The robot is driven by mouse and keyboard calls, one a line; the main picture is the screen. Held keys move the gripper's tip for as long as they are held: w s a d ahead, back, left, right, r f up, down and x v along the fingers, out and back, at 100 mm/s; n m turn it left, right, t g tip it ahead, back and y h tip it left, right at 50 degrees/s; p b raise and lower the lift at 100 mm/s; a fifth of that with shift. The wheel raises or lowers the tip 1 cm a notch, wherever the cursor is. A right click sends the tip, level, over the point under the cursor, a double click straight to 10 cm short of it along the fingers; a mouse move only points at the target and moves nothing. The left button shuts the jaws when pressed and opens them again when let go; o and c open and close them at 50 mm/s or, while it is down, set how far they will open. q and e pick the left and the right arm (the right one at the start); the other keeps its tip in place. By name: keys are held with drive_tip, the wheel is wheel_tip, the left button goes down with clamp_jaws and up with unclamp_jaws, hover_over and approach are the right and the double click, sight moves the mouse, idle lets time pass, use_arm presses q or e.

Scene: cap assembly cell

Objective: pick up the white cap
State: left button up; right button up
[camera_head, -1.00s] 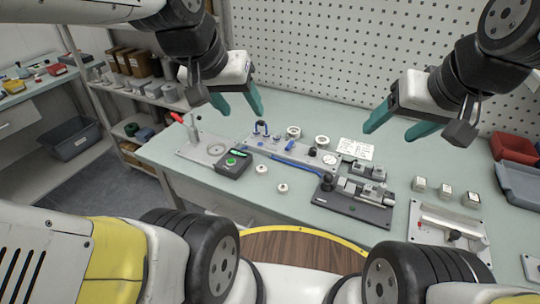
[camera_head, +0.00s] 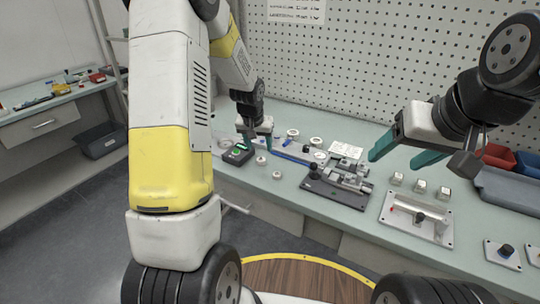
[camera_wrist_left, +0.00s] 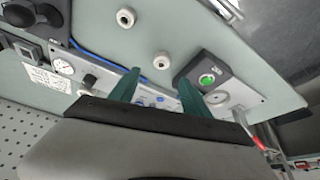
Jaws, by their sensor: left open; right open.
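Two small round white caps lie apart on the pale green bench in the head view, one nearer the control box (camera_head: 261,161) and one further right (camera_head: 277,175). Both also show in the left wrist view, one near the middle (camera_wrist_left: 161,60) and one at the top (camera_wrist_left: 125,17). My left gripper (camera_head: 257,142) is open and empty above the bench, just behind the nearer cap in the head view; its teal fingers (camera_wrist_left: 157,82) point toward the caps in the wrist view. My right gripper (camera_head: 396,158) is open and empty, raised over the right side of the bench.
A dark box with a green button (camera_head: 238,154) stands left of the caps. A grey fixture (camera_head: 338,185) with a blue hose sits to their right. Several small white blocks and a metal plate (camera_head: 415,219) lie further right. Red and blue bins (camera_head: 497,155) stand at the back right.

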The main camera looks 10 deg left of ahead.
sight(261, 158)
use_arm(q)
drive_tip(key=x, duration=0.7)
drive_tip(key=shift+s+a+f, duration=0.1)
drive_tip(key=shift+s+f, duration=0.05)
drive_tip(key=shift+c, duration=0.4)
drive_tip(key=c, duration=0.9)
